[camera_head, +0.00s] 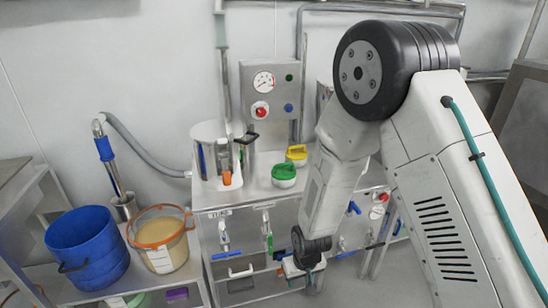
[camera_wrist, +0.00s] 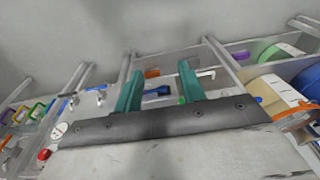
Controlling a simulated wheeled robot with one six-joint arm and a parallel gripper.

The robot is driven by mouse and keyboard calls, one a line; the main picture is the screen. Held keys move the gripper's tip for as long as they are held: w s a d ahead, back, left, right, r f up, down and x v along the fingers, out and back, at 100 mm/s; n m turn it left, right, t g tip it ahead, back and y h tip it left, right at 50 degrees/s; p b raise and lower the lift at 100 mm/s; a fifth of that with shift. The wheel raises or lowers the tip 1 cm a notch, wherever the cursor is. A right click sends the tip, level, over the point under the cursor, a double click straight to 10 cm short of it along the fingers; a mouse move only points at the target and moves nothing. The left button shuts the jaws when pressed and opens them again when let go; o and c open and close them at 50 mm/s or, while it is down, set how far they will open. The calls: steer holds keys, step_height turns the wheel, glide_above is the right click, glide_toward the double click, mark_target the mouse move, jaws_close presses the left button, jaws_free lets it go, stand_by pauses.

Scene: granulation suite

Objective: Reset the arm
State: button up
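My arm comes in from the right in the head view and bends down in front of the steel bench. My gripper (camera_head: 300,268) is at its low end, in front of the bench's lower front; its fingers are hard to make out there. In the wrist view my gripper (camera_wrist: 160,68) shows two teal fingers standing well apart. I see nothing held between them. A blue lever (camera_wrist: 157,91) shows behind the fingers, and I cannot tell how far beyond them it is.
The steel bench (camera_head: 235,196) has several coloured valve levers on its front. On it are a green-lidded jar (camera_head: 284,174) and a yellow-lidded one (camera_head: 297,154). A blue bucket (camera_head: 88,250) and an orange-rimmed tub (camera_head: 160,238) stand at left. Floor is clear at lower right.

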steer(key=s+d+r+m, duration=0.1)
steer(key=s+d+r, duration=0.5)
steer(key=r, duration=0.7)
steer(key=s+d+r+m, duration=0.1)
steer(key=s+d+r, duration=0.5)
steer(key=s+r, duration=0.4)
steer(key=s+d+r+m, duration=0.1)
steer(key=s+d+r, duration=0.6)
steer(key=r, duration=0.9)
steer(key=shift+s+r+h, duration=0.2)
steer(key=shift+s+h, duration=0.2)
steer(key=shift+s, duration=0.25)
steer(key=shift+c, duration=0.4)
